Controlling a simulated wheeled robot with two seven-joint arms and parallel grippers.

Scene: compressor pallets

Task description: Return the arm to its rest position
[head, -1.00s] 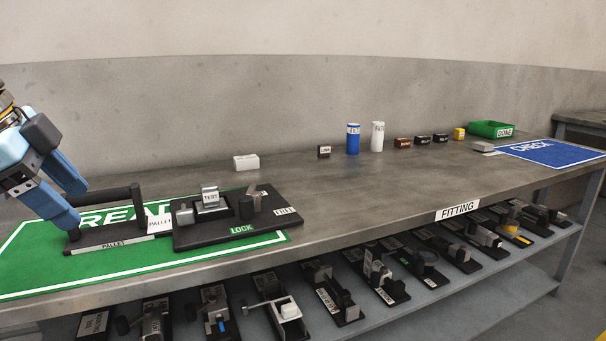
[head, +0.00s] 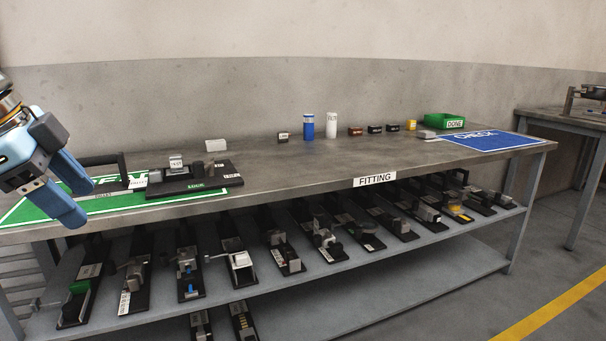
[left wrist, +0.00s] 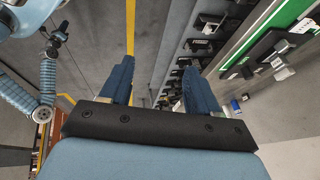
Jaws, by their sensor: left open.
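My left gripper (head: 80,196) is at the left edge of the head view, in front of the bench's near edge. Its blue fingers are apart with nothing between them. In the left wrist view the two fingers (left wrist: 152,88) also stand apart and empty, with floor and the shelf side behind them. A black pallet (head: 215,177) with a fixture and a LOCK label lies on the green mat (head: 110,206), to the right of the gripper and apart from it. The pallet's handle (head: 100,160) is partly hidden by the gripper. My right gripper does not show.
The fitting bench (head: 300,170) runs to the right, with a blue bottle (head: 308,127), a white bottle (head: 331,125), small boxes, a green DONE bin (head: 444,121) and a blue CHECK mat (head: 492,141). Several pallets lie on the shelf (head: 400,245) below. Floor is open in front.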

